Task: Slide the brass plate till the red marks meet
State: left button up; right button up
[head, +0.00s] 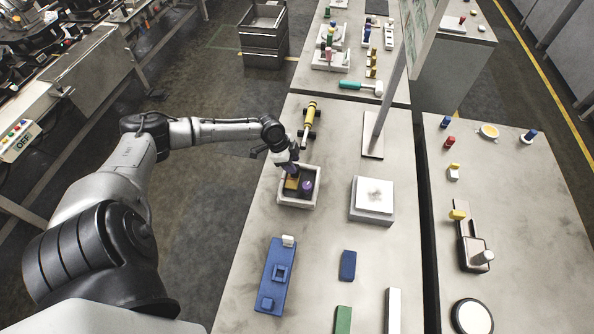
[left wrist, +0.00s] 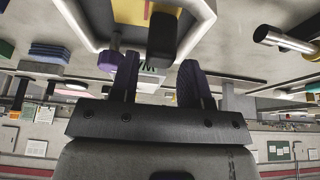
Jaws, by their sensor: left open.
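A white square tray-like fixture (head: 298,203) stands on the middle table; its rim also shows in the left wrist view (left wrist: 205,22). A brass-yellow piece (head: 291,183), perhaps the brass plate, lies inside it on the left, with a dark purple round knob (head: 307,187) beside it. A yellow patch (left wrist: 128,11) and a black post (left wrist: 163,36) show in the left wrist view. My left gripper (head: 291,174) is open at the fixture, over the yellow piece; I cannot tell if it touches. My right gripper is not in view.
A grey-white block (head: 372,199) and a signpost base (head: 373,145) stand to the right. A blue plate with square sockets (head: 275,275) and a blue block (head: 347,265) lie in front. Bare tabletop separates them.

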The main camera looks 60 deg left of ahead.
aim_at(292, 176)
pick_arm(q)
jog(key=shift+x, duration=2.4)
jog(key=shift+c, duration=0.2)
grip_shut()
